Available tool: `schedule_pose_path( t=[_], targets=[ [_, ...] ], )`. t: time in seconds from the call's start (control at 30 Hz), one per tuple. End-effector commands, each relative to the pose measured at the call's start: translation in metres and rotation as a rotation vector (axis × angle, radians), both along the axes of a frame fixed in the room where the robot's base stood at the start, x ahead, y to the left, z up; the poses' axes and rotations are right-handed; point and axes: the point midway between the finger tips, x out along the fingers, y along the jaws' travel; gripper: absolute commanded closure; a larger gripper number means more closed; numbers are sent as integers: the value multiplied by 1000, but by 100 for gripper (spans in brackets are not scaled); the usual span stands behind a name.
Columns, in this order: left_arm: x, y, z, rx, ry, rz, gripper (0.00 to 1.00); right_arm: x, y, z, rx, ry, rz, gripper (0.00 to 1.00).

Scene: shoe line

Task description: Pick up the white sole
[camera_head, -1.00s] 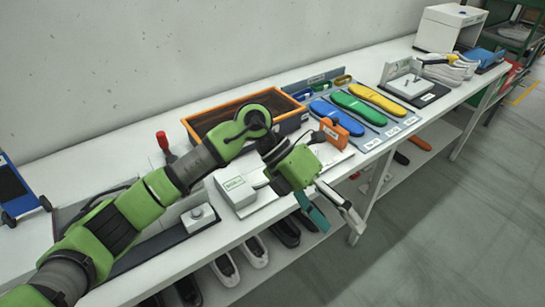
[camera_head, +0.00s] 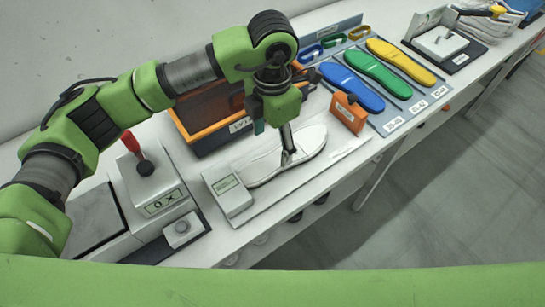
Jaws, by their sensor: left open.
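The white sole (camera_head: 261,166) lies flat on a white plate (camera_head: 322,166) beside a small display unit, near the front of the bench. My left gripper (camera_head: 287,150) is above it, pointing down, with its fingertips at or just over the sole near its middle. The left gripper is open, and the sole is not held. Part of the sole is hidden behind the fingers. My right gripper is not in view.
An orange-rimmed bin (camera_head: 203,128) stands behind the sole. An orange block (camera_head: 348,112) stands to its right, with blue (camera_head: 350,88), green (camera_head: 377,75) and yellow (camera_head: 400,62) insoles beyond. A red-handled device (camera_head: 143,165) is at left. The floor at right is clear.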

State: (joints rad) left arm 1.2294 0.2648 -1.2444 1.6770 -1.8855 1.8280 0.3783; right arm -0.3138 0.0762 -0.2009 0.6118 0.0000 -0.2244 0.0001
Motion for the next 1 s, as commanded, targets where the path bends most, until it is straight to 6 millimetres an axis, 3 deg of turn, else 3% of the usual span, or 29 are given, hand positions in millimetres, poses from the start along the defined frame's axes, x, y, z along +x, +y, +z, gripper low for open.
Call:
schedule_pose_path(
  t=[0.17,0.47,0.7,0.93,1.0],
  targets=[
    [0,0,-24,-2,2,1,35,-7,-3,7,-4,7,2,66],
    [2,-1,-51,-1,6,3,35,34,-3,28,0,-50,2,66],
    [4,-1,-80,-3,2,1,35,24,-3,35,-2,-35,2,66],
    [5,-1,-82,-3,0,0,35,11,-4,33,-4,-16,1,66],
    [5,-1,-82,-3,0,0,50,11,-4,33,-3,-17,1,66]
  ],
)
